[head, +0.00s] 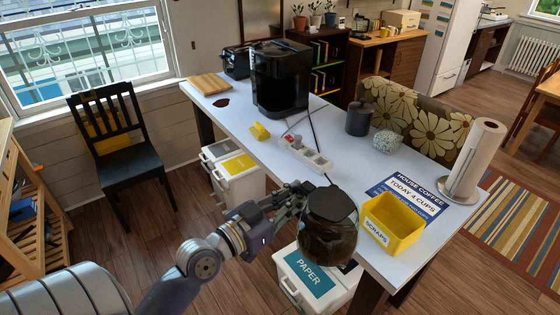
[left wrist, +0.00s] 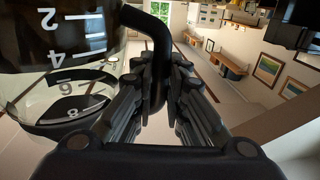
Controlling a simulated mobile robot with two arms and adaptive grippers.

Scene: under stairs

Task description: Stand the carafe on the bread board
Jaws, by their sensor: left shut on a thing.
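The glass carafe (head: 326,243), with a black lid and dark contents, is upright near the front edge of the table. My left gripper (head: 299,197) is shut on its handle, from the carafe's left side. In the left wrist view the carafe (left wrist: 70,60) fills the upper left with its white scale marks, and its black handle (left wrist: 160,45) runs down between the fingers of the gripper (left wrist: 160,85). The wooden bread board (head: 210,84) lies bare at the far left end of the white table. My right gripper is not in view.
A black coffee machine (head: 280,80) stands right of the board. A yellow scraps bin (head: 394,225), a paper towel roll (head: 475,160) and a dark canister (head: 358,118) stand to the right.

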